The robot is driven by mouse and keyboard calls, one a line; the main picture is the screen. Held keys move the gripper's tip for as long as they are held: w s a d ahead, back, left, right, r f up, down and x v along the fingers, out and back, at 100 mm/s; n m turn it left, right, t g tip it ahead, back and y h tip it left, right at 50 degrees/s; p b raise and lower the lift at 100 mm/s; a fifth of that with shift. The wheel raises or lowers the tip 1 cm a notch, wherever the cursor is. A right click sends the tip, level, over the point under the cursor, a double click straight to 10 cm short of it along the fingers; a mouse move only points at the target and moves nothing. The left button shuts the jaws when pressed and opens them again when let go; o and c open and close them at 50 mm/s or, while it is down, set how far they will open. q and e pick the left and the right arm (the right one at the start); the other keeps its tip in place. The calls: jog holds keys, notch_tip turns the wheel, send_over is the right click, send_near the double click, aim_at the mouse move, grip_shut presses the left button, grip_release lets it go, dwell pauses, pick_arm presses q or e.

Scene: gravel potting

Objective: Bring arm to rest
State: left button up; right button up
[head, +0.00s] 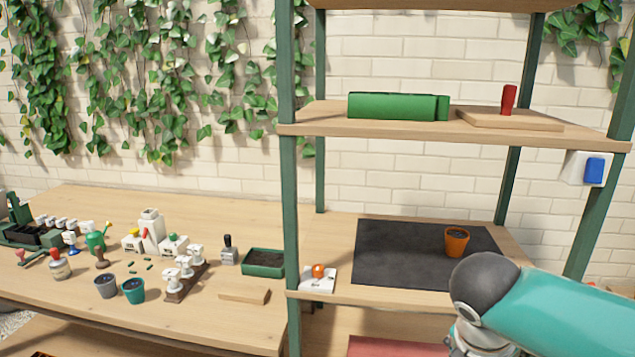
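My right arm (545,310) comes in at the lower right, with a teal link and a dark rounded joint in front of the shelf's lower board. Its gripper is below the bottom edge of the head view and cannot be seen. My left arm and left gripper do not show. An orange pot (456,242) with dark fill stands upright on a black mat (390,255) on the lower shelf board, just behind the arm's joint in the picture. Nothing held by a gripper can be seen.
Green shelf posts (290,180) rise beside the arm. The upper board (320,120) holds a green roll (395,106) and a cutting board (510,119). A wooden table (215,310) at left carries pots, a green tray (263,263) and several tools. The mat's left part is clear.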

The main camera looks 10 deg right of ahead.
jog(key=a+f+m+g+y+p, duration=0.1)
jog(key=a+f+m+y+p, duration=0.2)
jog(key=a+f, duration=0.5)
jog(key=a+f+m+g+y+p, duration=0.15)
jog(key=a+f+m, duration=0.25)
jog(key=f, duration=0.7)
jog(key=s+a+f+m+y+p, duration=0.1)
jog(key=s+a+f+m+y, duration=0.1)
jog(key=s+f+m, duration=0.3)
jog(key=s+a+f+m+y+p, duration=0.1)
jog(key=s+f+m, duration=0.4)
jog(key=f+m, duration=0.5)
jog(key=a+m+p, duration=0.1)
jog(key=m, duration=0.1)
jog(key=shift+s+a+f+m+t+y, duration=0.25)
jog(key=shift+s+f+m+t+y, duration=0.05)
jog(key=shift+f+m+t+y, duration=0.1)
jog(key=shift+w, duration=0.1)
jog(key=shift+d, duration=0.1)
